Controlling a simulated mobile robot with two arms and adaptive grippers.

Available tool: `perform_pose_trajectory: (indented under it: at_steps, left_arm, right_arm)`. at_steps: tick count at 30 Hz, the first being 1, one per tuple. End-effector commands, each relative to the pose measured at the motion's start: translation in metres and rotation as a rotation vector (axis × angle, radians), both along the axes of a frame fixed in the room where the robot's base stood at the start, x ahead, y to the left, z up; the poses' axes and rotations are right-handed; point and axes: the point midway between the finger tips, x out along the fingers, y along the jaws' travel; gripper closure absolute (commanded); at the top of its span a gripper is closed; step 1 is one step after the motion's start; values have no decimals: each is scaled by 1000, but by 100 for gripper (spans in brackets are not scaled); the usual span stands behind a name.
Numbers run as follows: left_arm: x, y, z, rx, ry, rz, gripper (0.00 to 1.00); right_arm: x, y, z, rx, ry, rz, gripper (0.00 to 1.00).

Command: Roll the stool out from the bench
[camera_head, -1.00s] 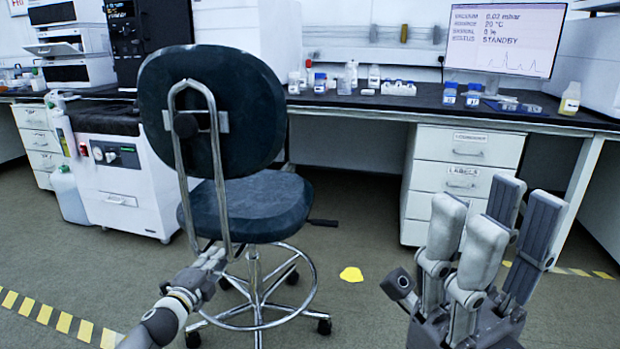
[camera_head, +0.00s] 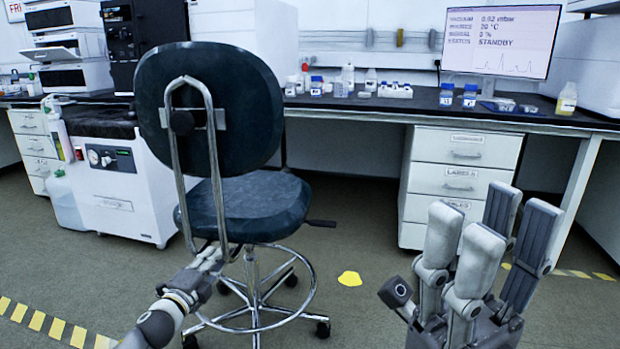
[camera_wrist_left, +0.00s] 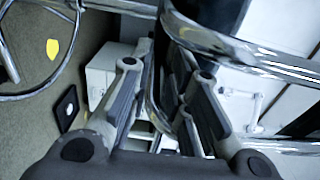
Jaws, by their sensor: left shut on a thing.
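The stool (camera_head: 245,205) has a dark seat and a round dark backrest on a bent chrome bar, above a chrome ring base on castors. It stands in front of the bench (camera_head: 405,106), its back toward me. My left gripper (camera_head: 214,258) is at the lower end of the chrome back bar, below the seat's near edge. In the left wrist view the gripper (camera_wrist_left: 168,95) is shut on the chrome bar (camera_wrist_left: 152,105) between its fingers. My right gripper (camera_head: 487,240) is raised at the lower right with its fingers spread, open and empty, apart from the stool.
A white drawer unit (camera_head: 455,180) stands under the bench to the right. A white cabinet (camera_head: 118,190) stands left of the stool. A yellow patch (camera_head: 350,278) lies on the floor. Striped tape (camera_head: 50,325) crosses the lower left. The floor around the stool's base is open.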

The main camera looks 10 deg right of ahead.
Motion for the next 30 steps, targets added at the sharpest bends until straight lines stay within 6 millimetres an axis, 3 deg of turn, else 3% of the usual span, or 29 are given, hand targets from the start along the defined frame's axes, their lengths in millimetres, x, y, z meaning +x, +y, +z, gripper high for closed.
perform_pose_trajectory:
  at_steps: [1, 7, 22, 24, 30]
  left_arm:
    - [0, -3, 4, -6, -5, -7, 80]
    - [0, -2, 1, -3, -1, -4, 57]
    - [-2, 0, -2, 2, 3, -1, 57]
    - [-8, 2, -2, 2, 6, -1, 57]
    - [-37, 12, -1, 2, 7, -1, 57]
  right_arm:
    - [0, 0, 0, 0, 0, 0, 60]
    - [0, 0, 0, 0, 0, 0, 60]
    - [-1, 0, 2, 0, -2, 0, 60]
    - [-1, 0, 7, 1, -7, 1, 60]
    - [5, -2, -7, 4, 68, 3, 60]
